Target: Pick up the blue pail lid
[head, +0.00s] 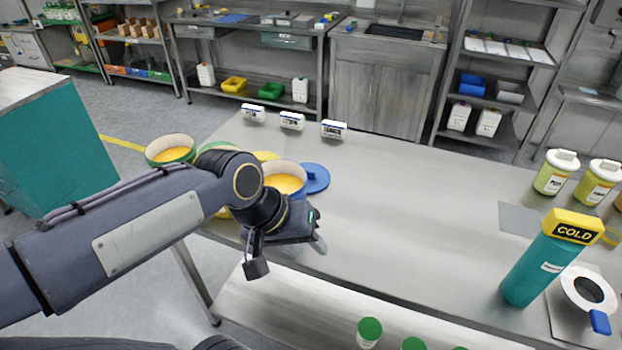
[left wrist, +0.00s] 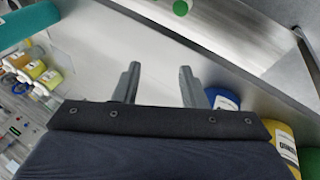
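The blue pail lid (head: 315,178) lies flat on the steel table, just right of and behind the blue pail. The pail (head: 286,178) is open with yellow-orange contents, and my left arm hides part of it. My left gripper (head: 318,232) is above the table's front edge, in front of the lid and apart from it. In the left wrist view its two fingers (left wrist: 158,70) are spread with nothing between them. My right gripper is not in view.
A green-rimmed pail (head: 171,150) stands at the table's left; other pails are partly behind my arm. Small white boxes (head: 292,121) line the back edge. A teal COLD bottle (head: 535,265) and yellow-green jars (head: 556,173) stand at right. The table's middle is clear.

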